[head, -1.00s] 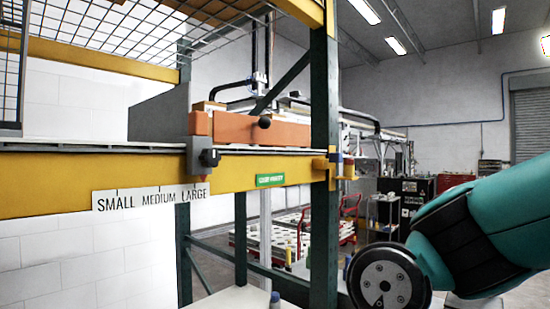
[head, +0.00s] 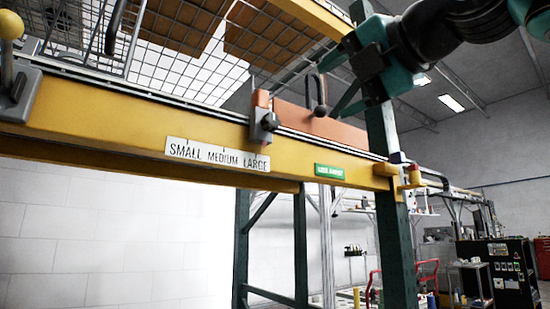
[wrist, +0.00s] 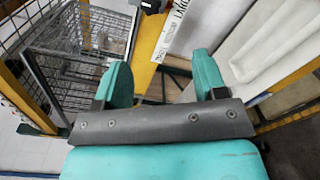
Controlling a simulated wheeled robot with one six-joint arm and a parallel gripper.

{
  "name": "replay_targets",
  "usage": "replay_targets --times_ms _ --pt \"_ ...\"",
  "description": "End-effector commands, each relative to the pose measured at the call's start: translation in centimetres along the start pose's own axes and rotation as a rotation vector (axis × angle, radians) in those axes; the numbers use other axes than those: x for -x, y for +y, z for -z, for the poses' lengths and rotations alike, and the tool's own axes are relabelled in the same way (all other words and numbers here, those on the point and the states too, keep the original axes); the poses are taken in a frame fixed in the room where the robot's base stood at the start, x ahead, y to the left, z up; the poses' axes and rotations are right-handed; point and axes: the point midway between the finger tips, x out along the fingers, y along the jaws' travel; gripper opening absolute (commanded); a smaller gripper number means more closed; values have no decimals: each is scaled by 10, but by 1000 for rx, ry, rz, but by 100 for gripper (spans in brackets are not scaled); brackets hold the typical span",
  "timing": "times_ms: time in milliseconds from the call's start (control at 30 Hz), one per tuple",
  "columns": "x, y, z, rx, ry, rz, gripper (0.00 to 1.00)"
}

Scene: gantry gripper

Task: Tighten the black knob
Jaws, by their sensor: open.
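The black knob (head: 270,121) appears as a small dark part on the front of a grey clamp block (head: 259,128). The clamp sits on the yellow beam, just above the LARGE end of the size label (head: 217,155). My gripper (head: 333,80) is up and to the right of the clamp, apart from it, with its teal fingers pointing left. In the wrist view my gripper (wrist: 163,74) is open, with nothing between its fingers. A dark part at the top edge there (wrist: 151,5) may be the clamp; the knob cannot be made out.
A yellow-ball lever (head: 11,26) is at far left. Wire mesh (head: 190,45) lies behind the yellow beam (head: 90,115). A green post (head: 391,205) stands right. Space before the beam is clear.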

Motion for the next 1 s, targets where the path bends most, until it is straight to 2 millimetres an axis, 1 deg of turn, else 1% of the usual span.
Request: replay_targets --times_ms 67,167,333,400,600,833,1000 --pt "4 6 -2 46 -16 -26 65" --pt "0 13 -6 66 -22 -35 65" --pt "-23 17 -8 66 -18 -30 65" --pt "-28 19 -10 64 -20 -31 65" --pt "-41 19 -10 63 -19 -30 65" --pt "-51 19 -10 65 -20 -30 65" --pt "-68 19 -10 63 -19 -29 65"
